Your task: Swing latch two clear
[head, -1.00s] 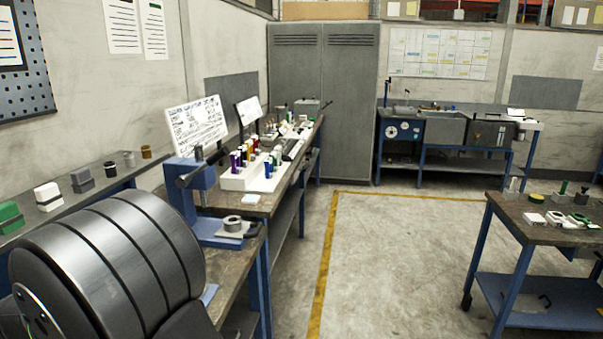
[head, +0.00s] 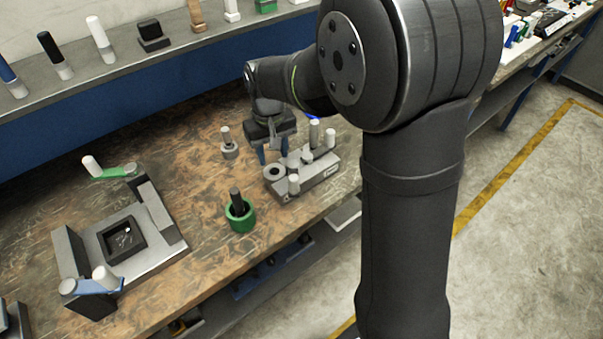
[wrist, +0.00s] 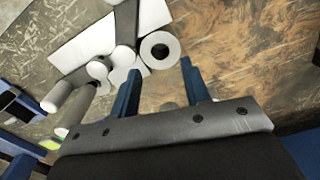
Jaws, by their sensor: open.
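A fixture (head: 150,240) with a square dark pocket stands on the bench at left in the head view. A green latch (head: 115,172) with a white knob is at its back, and a blue latch (head: 95,287) with a pale knob is at its front left corner. I cannot tell which is latch two. Neither latch can be made out for sure in the wrist view. My gripper (head: 273,158) is well to the right of the fixture, pointing down beside a grey block (head: 318,180) with several posts. Its blue fingers (wrist: 160,82) are apart with nothing between them.
A green ring with a black post (head: 240,212) and a small grey knobbed piece (head: 229,145) stand between my gripper and the fixture. A shelf (head: 130,65) with several handled items runs along the back. Bare bench lies around the ring.

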